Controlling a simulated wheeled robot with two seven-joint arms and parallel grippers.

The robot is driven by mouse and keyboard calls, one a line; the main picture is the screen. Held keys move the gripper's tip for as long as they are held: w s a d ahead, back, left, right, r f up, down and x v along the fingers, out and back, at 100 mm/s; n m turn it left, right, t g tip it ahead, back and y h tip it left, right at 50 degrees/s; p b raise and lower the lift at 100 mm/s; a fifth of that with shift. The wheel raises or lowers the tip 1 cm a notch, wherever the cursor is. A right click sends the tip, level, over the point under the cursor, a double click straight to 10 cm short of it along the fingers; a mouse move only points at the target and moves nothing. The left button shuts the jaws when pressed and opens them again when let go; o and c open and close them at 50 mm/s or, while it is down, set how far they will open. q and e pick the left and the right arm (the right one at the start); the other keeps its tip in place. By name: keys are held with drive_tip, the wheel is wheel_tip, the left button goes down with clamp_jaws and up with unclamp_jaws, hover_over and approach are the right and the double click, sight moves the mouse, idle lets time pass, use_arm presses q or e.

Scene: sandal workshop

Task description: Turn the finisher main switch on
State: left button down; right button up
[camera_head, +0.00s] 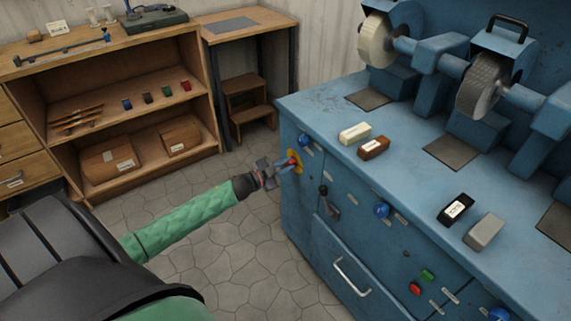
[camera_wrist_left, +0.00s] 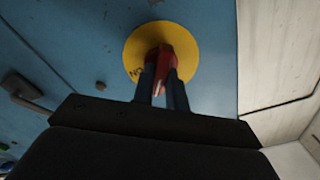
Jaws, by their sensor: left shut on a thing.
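The finisher (camera_head: 430,135) is a blue bench-like machine on the right in the head view. Its main switch is a red handle on a round yellow plate (camera_head: 296,161) on the cabinet's front, near its left end. In the left wrist view the red handle (camera_wrist_left: 166,57) stands in front of the yellow plate (camera_wrist_left: 188,48), which bears a small dark marking, partly hidden. My left gripper (camera_head: 289,164) is shut on the red handle, one finger on each side of it. My right gripper is not in view.
Blue knobs (camera_head: 381,210), a dark lever (camera_head: 330,203) and green (camera_head: 427,275) and red (camera_head: 415,289) buttons share the front. A drawer handle (camera_head: 351,277) juts out below. Several blocks lie on top. Wooden shelving (camera_head: 140,100) stands at the back left; the floor between is clear.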

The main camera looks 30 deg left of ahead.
use_arm(q)
drive_tip(key=shift+m, duration=1)
drive_tip(key=m, duration=0.3)
drive_tip(key=shift+d+f+m, duration=0.1)
drive_tip(key=shift+f+m, duration=0.05)
drive_tip(key=shift+m, duration=0.15)
drive_tip(key=m+b, duration=0.1)
drive_tip(key=m, duration=0.4)
drive_tip(key=shift+s+f, duration=0.1)
drive_tip(key=shift+f, duration=0.05)
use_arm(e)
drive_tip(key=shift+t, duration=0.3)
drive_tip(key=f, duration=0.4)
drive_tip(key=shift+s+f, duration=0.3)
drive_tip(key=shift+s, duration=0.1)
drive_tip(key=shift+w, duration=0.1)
use_arm(q)
drive_tip(key=c, duration=1.4)
unclamp_jaws()
drive_tip(key=shift+s, duration=0.1)
